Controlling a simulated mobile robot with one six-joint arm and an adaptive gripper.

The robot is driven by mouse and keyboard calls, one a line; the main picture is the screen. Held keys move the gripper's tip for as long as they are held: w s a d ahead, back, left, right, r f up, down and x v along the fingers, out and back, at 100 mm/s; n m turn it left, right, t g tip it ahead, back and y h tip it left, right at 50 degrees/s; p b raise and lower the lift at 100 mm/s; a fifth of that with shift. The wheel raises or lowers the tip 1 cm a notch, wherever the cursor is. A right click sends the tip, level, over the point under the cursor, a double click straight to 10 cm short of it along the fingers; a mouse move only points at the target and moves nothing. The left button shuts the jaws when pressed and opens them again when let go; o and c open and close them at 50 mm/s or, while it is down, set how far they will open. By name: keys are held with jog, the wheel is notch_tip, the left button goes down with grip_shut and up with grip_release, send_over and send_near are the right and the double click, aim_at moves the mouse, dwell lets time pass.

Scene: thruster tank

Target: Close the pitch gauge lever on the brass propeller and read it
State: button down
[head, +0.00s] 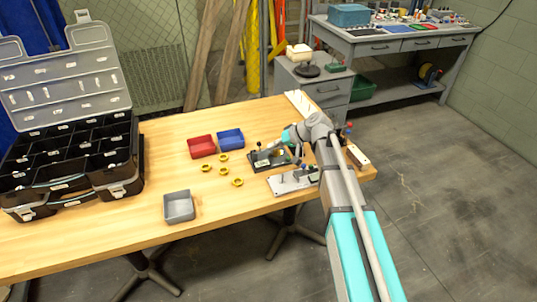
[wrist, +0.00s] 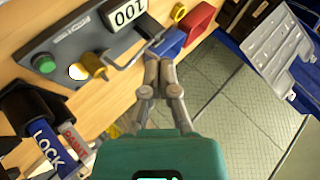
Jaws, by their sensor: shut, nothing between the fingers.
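The pitch gauge (wrist: 75,45) is a grey panel at the upper left of the wrist view. It carries a white counter (wrist: 125,12) with black digits 0, 0 and 1, seen turned, so I cannot tell their order. A bent metal lever (wrist: 128,66) runs along its near edge. A small brass-coloured part (wrist: 93,65), perhaps the propeller, sits beside a green button (wrist: 44,63). My gripper (wrist: 160,57) is shut and empty, its tips close to the lever's right end; contact is unclear. In the head view the gauge (head: 262,161) is small and partly behind my arm.
Red (head: 201,146) and blue (head: 230,139) bins and several yellow rings (head: 237,182) lie left of the gauge. A grey bin (head: 179,206) stands nearer. A black device with a LOCK tag (wrist: 45,142) is at the wrist view's left.

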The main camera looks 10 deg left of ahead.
jog(key=f+y+b, duration=0.1)
jog(key=d+f+m+b, duration=0.1)
jog(key=b, duration=0.1)
jog(key=shift+w+y, duration=0.4)
jog(key=d+m+y+b, duration=0.1)
jog(key=b, duration=0.1)
jog(key=w+f+m+y+b, duration=0.1)
jog(key=b, duration=0.1)
jog(key=shift+d, duration=0.4)
jog(key=d+y+b, duration=0.1)
jog(key=b, duration=0.1)
jog(key=d+m+y+b, duration=0.1)
jog(key=w+d+m+y+b, duration=0.1)
jog(key=b, duration=0.1)
jog(key=shift+w+d+f+b, duration=0.1)
jog(key=shift+d+f+b, duration=0.15)
jog(key=shift+b, duration=0.1)
jog(key=shift+w+d+r+m+t+y+b, duration=0.2)
jog(key=shift+d+m+t+y+b, duration=0.25)
jog(key=shift+d+y+b, duration=0.3)
jog(key=shift+r, duration=0.1)
jog(key=shift+a+g, duration=0.2)
jog(key=shift+g, duration=0.05)
jog(key=shift+w+a+r+p, duration=0.1)
jog(key=shift+w+a+p, duration=0.1)
jog(key=shift+a, duration=2.25)
jog(key=shift+w+a+r+p, duration=0.1)
jog(key=shift+w+a+p, duration=0.05)
jog(key=shift+a, duration=2.3)
